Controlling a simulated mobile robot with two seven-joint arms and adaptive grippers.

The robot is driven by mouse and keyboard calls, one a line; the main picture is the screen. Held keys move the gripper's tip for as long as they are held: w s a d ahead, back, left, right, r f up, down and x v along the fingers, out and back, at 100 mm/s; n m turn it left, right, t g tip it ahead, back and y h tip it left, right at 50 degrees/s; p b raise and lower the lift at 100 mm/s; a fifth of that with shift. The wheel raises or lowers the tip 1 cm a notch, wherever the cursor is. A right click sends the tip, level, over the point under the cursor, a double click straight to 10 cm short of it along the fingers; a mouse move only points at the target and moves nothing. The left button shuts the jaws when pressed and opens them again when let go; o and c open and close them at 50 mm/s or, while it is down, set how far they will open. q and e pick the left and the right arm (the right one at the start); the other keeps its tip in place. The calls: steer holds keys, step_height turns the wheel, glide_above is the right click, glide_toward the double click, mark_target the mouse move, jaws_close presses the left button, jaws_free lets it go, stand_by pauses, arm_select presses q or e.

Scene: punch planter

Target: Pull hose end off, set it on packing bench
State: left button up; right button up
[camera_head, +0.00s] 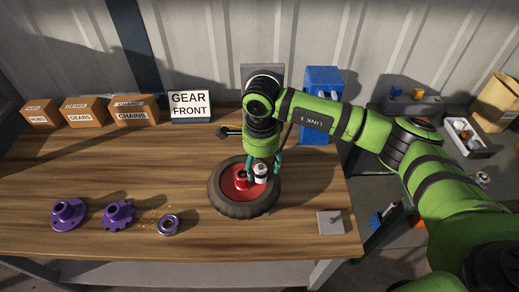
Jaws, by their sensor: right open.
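My right gripper (264,168) points down over a black tyre with a red middle (243,207), which lies flat on the wooden bench (180,232). Its teal fingers are apart, one on each side of a small white and dark cylindrical piece (261,174) above the red middle. I cannot tell whether the fingers touch this piece or whether it is the hose end. No hose can be made out clearly. No bench is marked as the packing bench. My left gripper is not in view.
Purple gear parts (117,213) and a metal ring (168,225) lie front left. Cardboard boxes (84,111) and a "GEAR FRONT" sign (190,106) stand behind. A blue container (323,78) is at the back. A grey plate (331,222) lies front right. A grey surface with trays (463,137) is at right.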

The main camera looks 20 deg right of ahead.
mark_target(260, 168)
step_height(260, 168, down, 2)
steer(key=shift+w+f, duration=0.15)
steer(key=shift+f, duration=0.5)
steer(key=c, duration=1.3)
steer(key=shift+o, duration=0.7)
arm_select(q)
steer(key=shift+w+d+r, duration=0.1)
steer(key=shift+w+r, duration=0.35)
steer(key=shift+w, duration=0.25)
arm_select(e)
steer(key=shift+a+r, duration=0.1)
steer(key=shift+r, duration=0.05)
jaws_close()
